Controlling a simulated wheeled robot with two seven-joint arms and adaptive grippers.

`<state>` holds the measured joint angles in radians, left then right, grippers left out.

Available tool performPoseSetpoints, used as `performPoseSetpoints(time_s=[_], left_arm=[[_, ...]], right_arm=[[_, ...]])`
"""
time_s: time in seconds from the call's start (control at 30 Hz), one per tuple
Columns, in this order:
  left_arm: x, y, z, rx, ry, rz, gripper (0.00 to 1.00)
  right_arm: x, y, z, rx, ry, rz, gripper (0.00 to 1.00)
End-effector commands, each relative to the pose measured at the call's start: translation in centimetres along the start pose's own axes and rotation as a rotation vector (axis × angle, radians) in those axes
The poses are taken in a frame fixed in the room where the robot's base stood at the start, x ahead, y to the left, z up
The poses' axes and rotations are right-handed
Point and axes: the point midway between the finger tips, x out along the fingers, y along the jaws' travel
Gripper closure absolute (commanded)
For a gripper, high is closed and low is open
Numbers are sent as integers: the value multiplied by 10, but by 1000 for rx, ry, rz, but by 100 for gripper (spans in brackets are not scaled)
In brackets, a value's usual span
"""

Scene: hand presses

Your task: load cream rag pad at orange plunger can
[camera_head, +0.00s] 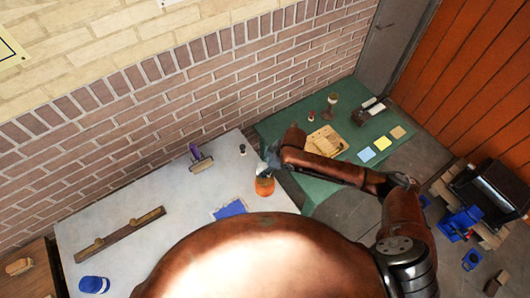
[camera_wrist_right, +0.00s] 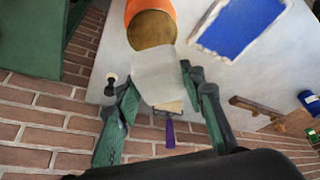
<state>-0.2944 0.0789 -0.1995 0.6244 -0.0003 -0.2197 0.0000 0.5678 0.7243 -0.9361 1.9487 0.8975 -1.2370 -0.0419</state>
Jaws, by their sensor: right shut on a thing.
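The orange plunger can (camera_head: 264,187) stands on the white table. In the right wrist view the can (camera_wrist_right: 146,9) is at the top, with its brown-gold round top facing the camera. My right gripper (camera_head: 271,158) is just behind the can in the head view. In the wrist view the right gripper (camera_wrist_right: 160,85) is shut on the cream rag pad (camera_wrist_right: 158,72). The pad overlaps the lower edge of the can's top in that view; I cannot tell whether they touch. The pad is not clear in the head view. My left gripper is not in view.
The white table (camera_head: 120,215) carries a blue pad (camera_head: 230,209), a purple-handled tool (camera_head: 199,160), a long wooden float (camera_head: 120,234) and a blue lidded jar (camera_head: 94,284). A green table (camera_head: 285,128) with coloured pads adjoins at right. A brick wall (camera_head: 170,105) stands behind.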

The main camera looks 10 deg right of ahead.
Motion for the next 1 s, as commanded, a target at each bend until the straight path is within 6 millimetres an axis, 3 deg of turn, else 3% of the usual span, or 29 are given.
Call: performPoseSetpoints(time_s=[0.1,0.27,0.53,1.0], left_arm=[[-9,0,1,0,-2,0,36],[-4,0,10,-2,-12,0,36],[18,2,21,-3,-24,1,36],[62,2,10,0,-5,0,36]], right_arm=[[0,-3,2,-29,-1,-13,82],[4,-2,9,-31,-1,-13,82],[20,-1,20,-22,-2,-9,82],[54,-1,30,-28,0,-10,82]])
